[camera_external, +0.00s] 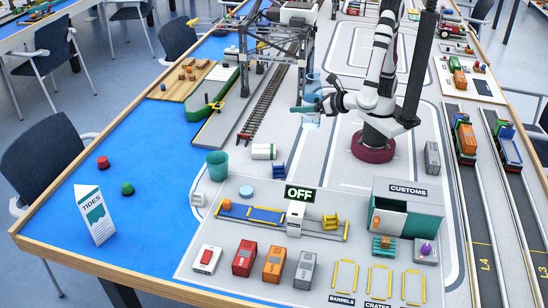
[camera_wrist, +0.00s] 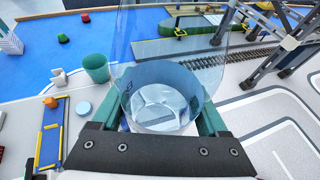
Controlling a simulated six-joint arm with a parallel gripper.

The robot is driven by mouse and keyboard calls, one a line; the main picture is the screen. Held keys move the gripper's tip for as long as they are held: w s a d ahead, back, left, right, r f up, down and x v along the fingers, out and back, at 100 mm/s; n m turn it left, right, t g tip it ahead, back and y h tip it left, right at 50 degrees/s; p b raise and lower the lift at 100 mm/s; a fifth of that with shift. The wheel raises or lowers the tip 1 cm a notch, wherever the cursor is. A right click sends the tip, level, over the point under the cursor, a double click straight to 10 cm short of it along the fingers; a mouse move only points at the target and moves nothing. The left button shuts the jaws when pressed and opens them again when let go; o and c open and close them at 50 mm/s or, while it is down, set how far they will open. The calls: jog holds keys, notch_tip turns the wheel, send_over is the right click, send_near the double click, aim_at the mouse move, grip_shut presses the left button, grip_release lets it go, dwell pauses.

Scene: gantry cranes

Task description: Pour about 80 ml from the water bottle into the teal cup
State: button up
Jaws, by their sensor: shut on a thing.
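The clear bluish water bottle (camera_external: 311,121) is in my gripper (camera_external: 304,108), near the crane rails at the middle of the table. It looks upright; I cannot tell whether its base touches the table. In the wrist view the bottle (camera_wrist: 160,92) fills the middle, between the green fingers of my gripper (camera_wrist: 165,118), which are shut on it. Its water level is hard to read. The teal cup (camera_external: 216,165) stands upright on the table, left of and nearer the camera than the bottle. It also shows in the wrist view (camera_wrist: 96,68), left of the bottle and apart from it.
A white cylinder (camera_external: 263,152) and a blue chair-like piece (camera_external: 277,170) lie between bottle and cup. A light blue disc (camera_external: 246,190) and a small conveyor (camera_external: 266,214) are in front of the cup.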

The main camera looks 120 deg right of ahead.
notch_tip(320, 180, up, 3)
jog(key=shift+f, duration=0.15)
jog(key=shift+s+d+f+m+g+h, duration=0.15)
jog(key=shift+s+f+m+g+h, duration=0.2)
jog(key=shift+f+m+g, duration=0.2)
jog(key=s+a+f+m+g+y, duration=0.2)
jog(key=s+a+f+m+g, duration=0.1)
jog(key=f+m+g, duration=0.3)
jog(key=s+a+f+m+g+y, duration=0.2)
jog(key=s+a+f+m+g, duration=0.15)
jog(key=m+g, duration=0.4)
jog(key=w+a+m+g+y, duration=0.2)
jog(key=w+a+m+y, duration=0.7)
jog(key=m+y, duration=0.75)
jog(key=w+r+m+t+y, duration=0.4)
jog(key=w+m+t+y, duration=0.2)
jog(key=w+m+t, duration=0.65)
jog(key=w+d+r+m+t+h, duration=0.3)
jog(key=w+d+m+t+h, duration=0.15)
jog(key=w+d, duration=0.25)
jog(key=w+d+r+m+t+h, duration=0.4)
jog(key=w+d+m+t, duration=0.2)
jog(key=w+d, duration=0.1)
notch_tip(320, 180, down, 18)
jog(key=shift+a+y, duration=0.2)
jog(key=shift+y, duration=0.15)
